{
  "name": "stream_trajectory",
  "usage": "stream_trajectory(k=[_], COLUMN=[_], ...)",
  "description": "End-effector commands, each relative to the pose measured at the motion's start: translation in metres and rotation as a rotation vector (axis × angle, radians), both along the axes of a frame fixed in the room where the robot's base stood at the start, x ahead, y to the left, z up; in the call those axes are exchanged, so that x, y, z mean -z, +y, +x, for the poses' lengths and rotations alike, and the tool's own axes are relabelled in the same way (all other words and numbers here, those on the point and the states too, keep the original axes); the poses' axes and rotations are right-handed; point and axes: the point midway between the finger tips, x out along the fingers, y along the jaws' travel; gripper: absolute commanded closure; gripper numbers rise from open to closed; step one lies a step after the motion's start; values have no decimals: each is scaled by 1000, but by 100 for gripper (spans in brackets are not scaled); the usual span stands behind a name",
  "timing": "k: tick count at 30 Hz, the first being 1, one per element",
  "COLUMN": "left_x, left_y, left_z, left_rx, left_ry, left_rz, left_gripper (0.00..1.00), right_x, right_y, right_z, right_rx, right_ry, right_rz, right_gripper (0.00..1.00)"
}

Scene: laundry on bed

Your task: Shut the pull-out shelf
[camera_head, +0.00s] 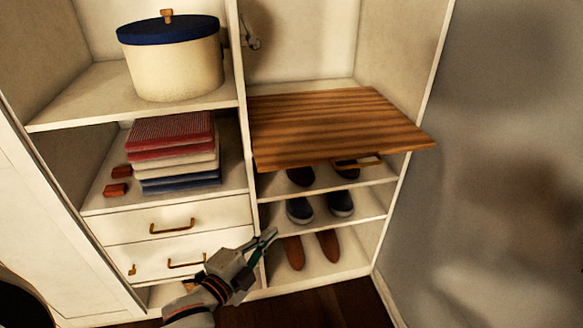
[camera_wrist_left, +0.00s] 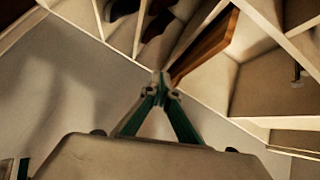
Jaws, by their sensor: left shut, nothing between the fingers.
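The pull-out shelf (camera_head: 335,125) is a brown striped wooden board in the right half of the wardrobe. It sticks out past the front of the shelves below it. My left gripper (camera_head: 270,236) is shut and empty, below the board and in front of the wardrobe, near the middle divider. In the left wrist view the shut fingertips (camera_wrist_left: 160,82) appear close to the edge of the board (camera_wrist_left: 205,45) in the picture; whether they touch cannot be told. My right gripper is not in view.
Shoes (camera_head: 320,207) stand on the shelves below the board. Left of the divider are a round box with a blue lid (camera_head: 172,60), folded cloths (camera_head: 175,150) and drawers with handles (camera_head: 172,226). A grey surface (camera_head: 490,170) stands to the right.

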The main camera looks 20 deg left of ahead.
Motion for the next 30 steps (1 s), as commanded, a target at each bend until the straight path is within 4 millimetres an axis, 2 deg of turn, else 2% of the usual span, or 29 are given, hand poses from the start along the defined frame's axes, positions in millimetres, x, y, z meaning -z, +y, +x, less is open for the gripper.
stream_trajectory(k=[1,3,7,14,27,30], left_x=[-29,-53,-76,-80,-80,-79], left_y=[-1,-2,-3,-7,-30,-19], left_z=[9,16,22,41,122,135], left_rx=[16,29,38,38,37,38], left_ry=[-69,-136,-204,-217,-214,-214], left_rz=[80,176,271,289,286,291], left_gripper=[100,100,100,100,100,100], right_x=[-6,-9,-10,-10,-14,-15], right_y=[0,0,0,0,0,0], right_z=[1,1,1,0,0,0], right_rx=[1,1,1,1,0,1], right_ry=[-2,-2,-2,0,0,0], right_rz=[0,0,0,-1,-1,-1], right_gripper=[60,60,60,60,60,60])
